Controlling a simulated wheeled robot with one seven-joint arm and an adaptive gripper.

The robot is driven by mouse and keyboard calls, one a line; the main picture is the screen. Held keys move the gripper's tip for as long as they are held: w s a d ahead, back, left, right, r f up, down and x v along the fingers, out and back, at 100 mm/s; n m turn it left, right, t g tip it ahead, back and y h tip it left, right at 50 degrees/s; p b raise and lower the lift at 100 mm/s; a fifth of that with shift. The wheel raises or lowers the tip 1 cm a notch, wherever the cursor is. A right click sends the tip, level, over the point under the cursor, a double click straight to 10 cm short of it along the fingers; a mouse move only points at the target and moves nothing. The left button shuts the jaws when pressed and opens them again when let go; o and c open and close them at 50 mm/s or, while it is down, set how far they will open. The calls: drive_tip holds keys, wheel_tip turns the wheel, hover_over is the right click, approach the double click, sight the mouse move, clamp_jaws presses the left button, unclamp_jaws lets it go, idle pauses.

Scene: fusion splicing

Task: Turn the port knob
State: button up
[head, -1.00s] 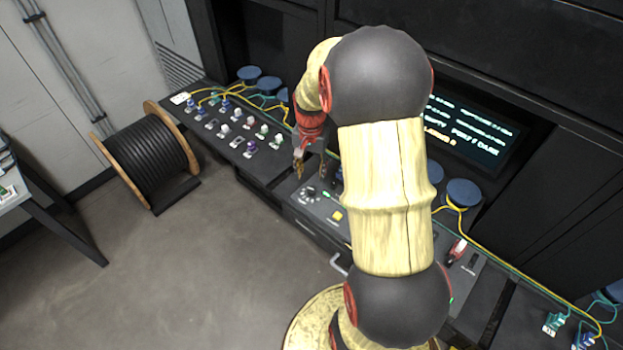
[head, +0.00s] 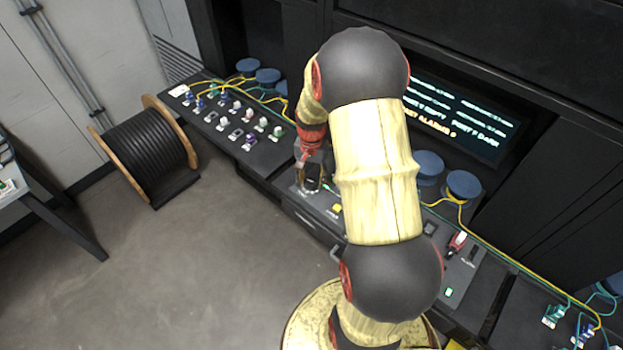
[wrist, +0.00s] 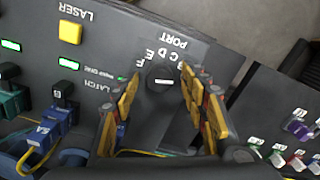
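The port knob (wrist: 160,80) is a round black dial with a white pointer mark, on a dark panel lettered PORT with letters around it. In the wrist view it lies between the two yellow-padded fingers of my gripper (wrist: 160,100). The fingers are open, with a gap to the knob on both sides. In the head view my gripper (head: 309,180) is low over the left part of the panel. The knob is largely hidden there by the gripper.
A row of connectors (head: 235,117) stands on the left bench. A cable spool (head: 148,152) is on the floor.

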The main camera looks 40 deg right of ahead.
drive_tip(key=shift+c, duration=1.2)
clamp_jaws()
drive_tip(key=shift+n, duration=0.3)
drive_tip(key=n+p, duration=0.1)
drive_tip(key=n, duration=0.4)
drive_tip(key=shift+r, duration=0.1)
drive_tip(key=n+p, duration=0.1)
drive_tip(key=n, duration=0.5)
drive_tip(key=shift+o, duration=1.3)
unclamp_jaws()
